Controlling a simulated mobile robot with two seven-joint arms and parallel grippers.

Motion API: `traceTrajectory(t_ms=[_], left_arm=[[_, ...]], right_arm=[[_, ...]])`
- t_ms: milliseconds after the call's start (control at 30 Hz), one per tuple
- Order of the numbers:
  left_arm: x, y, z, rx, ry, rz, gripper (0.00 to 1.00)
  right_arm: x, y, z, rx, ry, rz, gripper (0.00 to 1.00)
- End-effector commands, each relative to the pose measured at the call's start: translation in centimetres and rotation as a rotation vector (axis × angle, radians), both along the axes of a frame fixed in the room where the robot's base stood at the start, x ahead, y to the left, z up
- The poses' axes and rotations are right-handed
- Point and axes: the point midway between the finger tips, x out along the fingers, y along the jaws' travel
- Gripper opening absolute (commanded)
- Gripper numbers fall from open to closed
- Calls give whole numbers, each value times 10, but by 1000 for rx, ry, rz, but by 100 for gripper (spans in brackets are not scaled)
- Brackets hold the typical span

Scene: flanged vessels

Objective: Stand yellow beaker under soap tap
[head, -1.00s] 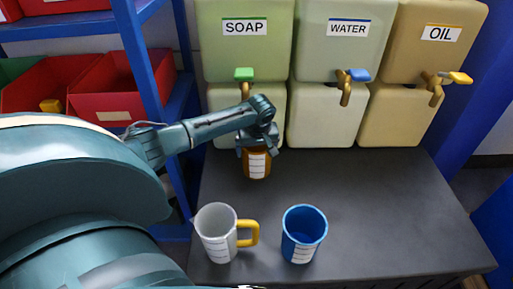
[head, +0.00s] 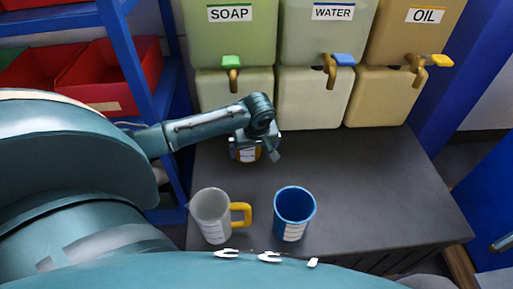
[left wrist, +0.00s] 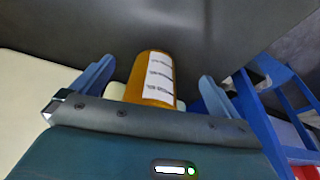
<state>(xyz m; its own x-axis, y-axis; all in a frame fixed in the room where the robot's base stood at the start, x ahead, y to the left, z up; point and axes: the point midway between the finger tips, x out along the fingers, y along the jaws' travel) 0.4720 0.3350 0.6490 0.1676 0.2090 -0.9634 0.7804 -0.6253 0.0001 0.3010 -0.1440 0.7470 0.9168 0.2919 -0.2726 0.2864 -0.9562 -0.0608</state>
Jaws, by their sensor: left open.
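The yellow beaker (head: 247,156), amber with a white scale label, is on the dark bench in front of the soap tank, mostly covered by my left gripper (head: 254,153) in the head view. The left wrist view shows the beaker (left wrist: 142,72) between the two blue fingers, with a gap on each side. My left gripper is open there and does not hold it. The soap tap (head: 231,63), with a green handle, is on the soap tank behind and above the beaker. I cannot tell whether the beaker is directly below the spout. My right gripper is not in view.
A grey jug with a yellow handle (head: 211,217) and a blue beaker (head: 294,215) stand at the bench front. The water tap (head: 331,70) and oil tap (head: 419,69) are to the right. The bench's right side (head: 390,190) is clear. Blue shelving stands left.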

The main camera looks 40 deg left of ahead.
Motion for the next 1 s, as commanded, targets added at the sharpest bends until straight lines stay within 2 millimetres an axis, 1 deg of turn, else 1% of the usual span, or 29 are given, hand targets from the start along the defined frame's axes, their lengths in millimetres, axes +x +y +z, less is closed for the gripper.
traceTrajectory(t_ms=[33, 100, 267, 833, 933, 1000], left_arm=[[-6, -7, 1, -2, 1, -2, 100], [-12, -15, 1, -2, 1, -1, 100], [-19, -23, 0, -1, 1, 0, 100], [-20, -25, 0, 0, 0, 1, 100], [-19, -24, 7, 1, -1, 1, 100], [-19, -24, 19, 0, -2, 1, 100]], right_arm=[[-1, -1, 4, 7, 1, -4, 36], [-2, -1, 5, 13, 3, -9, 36], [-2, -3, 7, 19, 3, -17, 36], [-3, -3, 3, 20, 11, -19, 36], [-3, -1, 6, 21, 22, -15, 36], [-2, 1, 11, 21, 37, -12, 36]])
